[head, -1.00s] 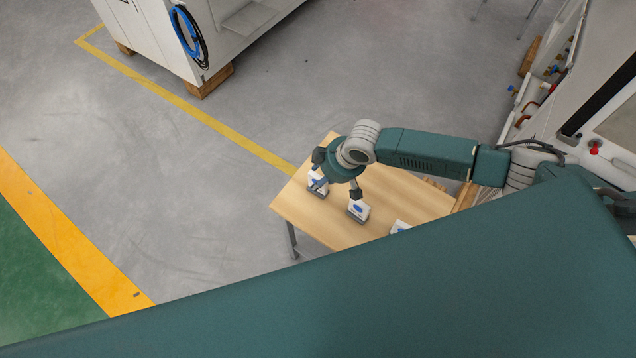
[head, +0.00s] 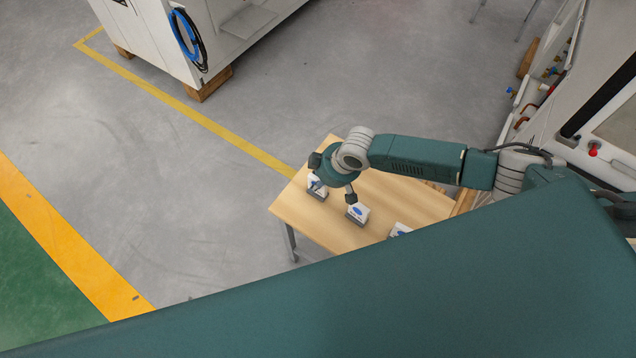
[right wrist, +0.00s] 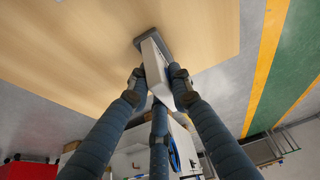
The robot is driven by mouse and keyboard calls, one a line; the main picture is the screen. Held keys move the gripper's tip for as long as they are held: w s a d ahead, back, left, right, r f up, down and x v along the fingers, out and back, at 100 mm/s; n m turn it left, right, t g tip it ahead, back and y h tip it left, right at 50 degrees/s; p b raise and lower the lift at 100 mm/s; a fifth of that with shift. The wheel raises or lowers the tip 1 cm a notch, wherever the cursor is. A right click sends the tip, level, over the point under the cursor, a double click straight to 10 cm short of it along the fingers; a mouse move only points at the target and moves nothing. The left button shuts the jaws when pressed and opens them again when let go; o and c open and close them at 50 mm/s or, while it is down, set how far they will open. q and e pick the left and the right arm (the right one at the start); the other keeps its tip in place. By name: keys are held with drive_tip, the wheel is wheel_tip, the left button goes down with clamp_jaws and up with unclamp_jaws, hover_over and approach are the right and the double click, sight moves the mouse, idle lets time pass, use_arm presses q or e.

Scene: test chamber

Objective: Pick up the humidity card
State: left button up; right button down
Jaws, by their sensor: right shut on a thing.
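My right gripper (head: 332,178) reaches in from the right over the wooden table. In the right wrist view its fingers (right wrist: 158,85) are closed on a thin white piece, taken to be the humidity card (right wrist: 156,62). Its far end is at a dark grey base (right wrist: 150,38) against the table; I cannot tell if they are apart. In the head view this appears to be the leftmost white piece (head: 317,184), partly hidden by the gripper. A similar white piece with a blue mark (head: 357,212) stands beside it. My left gripper is not in view.
The table (head: 385,200) also bears a third white piece (head: 400,229) near its front, partly hidden by my green arm link. A white machine cabinet (head: 165,35) stands at the back left. Another machine (head: 600,110) stands at the right. Open grey floor lies left of the table.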

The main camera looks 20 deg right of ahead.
wheel_tip(320, 180, up, 21)
drive_tip(key=s+d+r+m+h, duration=0.1)
drive_tip(key=s+r+m, duration=0.2)
drive_tip(key=r, duration=0.5)
drive_tip(key=s+d+r+m+t+h, duration=0.1)
drive_tip(key=s+d+r+m, duration=0.1)
drive_tip(key=r, duration=0.5)
drive_tip(key=s+m, duration=0.1)
drive_tip(key=m, duration=0.1)
drive_tip(key=shift+s+d+r+m+h, duration=0.15)
drive_tip(key=shift+d+r+m+h, duration=0.15)
drive_tip(key=shift+r+h, duration=0.1)
